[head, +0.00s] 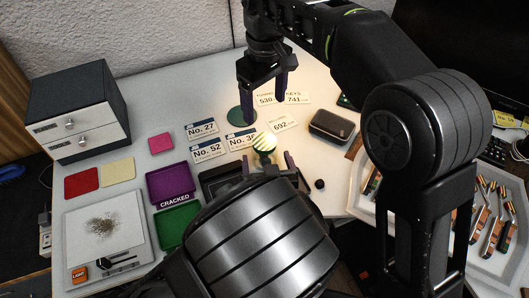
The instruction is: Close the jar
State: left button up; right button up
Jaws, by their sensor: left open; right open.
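A small round object with a pale yellow, green-striped top (265,141) stands near the middle of the table. It may be the jar or its lid; I cannot tell which, and its lower part is hidden. My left gripper (269,166) is open just in front of it, its fingers pointing toward it. Whether they touch it is unclear. My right gripper (262,102) is open and points down above and behind the striped object, with nothing between its fingers.
A dark green disc (234,116) lies behind the striped object. Number cards (208,150) lie around it. A dark case (332,126) is to the right. Purple (170,184) and green (178,225) trays and a drawer box (78,110) are left. A tool tray (437,225) is right.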

aim_at(266, 159)
pick_arm(q)
jog(key=v, duration=0.3)
jog(key=shift+s+r, duration=0.1)
jog(key=shift+s, duration=0.15)
dwell(0.4)
